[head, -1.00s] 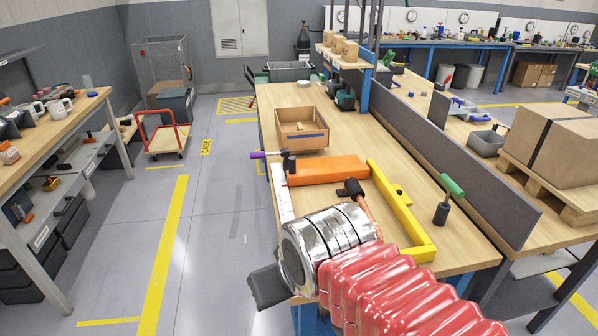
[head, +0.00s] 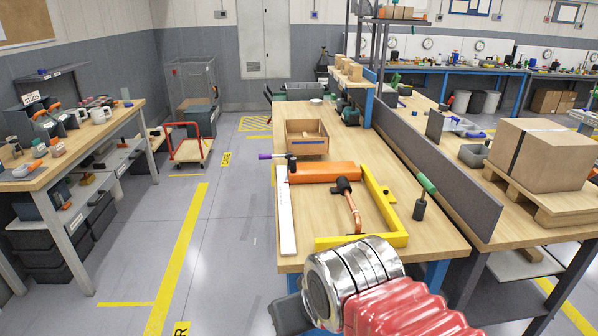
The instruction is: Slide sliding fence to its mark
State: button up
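An orange bar (head: 325,172) lies across the workbench, its left end beside a white strip (head: 286,212) with small marks near its far end. A yellow angled frame (head: 384,205) runs along the right and near sides. I cannot tell for sure which part is the sliding fence, and its mark is not clear. A hammer-like tool with a black head and orange handle (head: 351,210) lies inside the frame. My gripper (head: 290,314) shows as a dark piece left of my chrome wrist, near the bench's front edge and apart from these parts. Its fingers cannot be made out.
A purple-handled tool (head: 275,157) lies by the orange bar's left end. A green-handled tool (head: 422,195) stands right of the frame. A wooden box (head: 306,146) sits farther back. A grey partition (head: 435,165) borders the bench on the right.

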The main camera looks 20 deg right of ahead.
aim_at(324, 171)
jog(key=k, duration=0.25)
jog(key=u, duration=0.15)
jog(key=i, duration=0.55)
jog(key=u, duration=0.35)
jog(key=i, duration=2.8)
jog(key=z, duration=0.3)
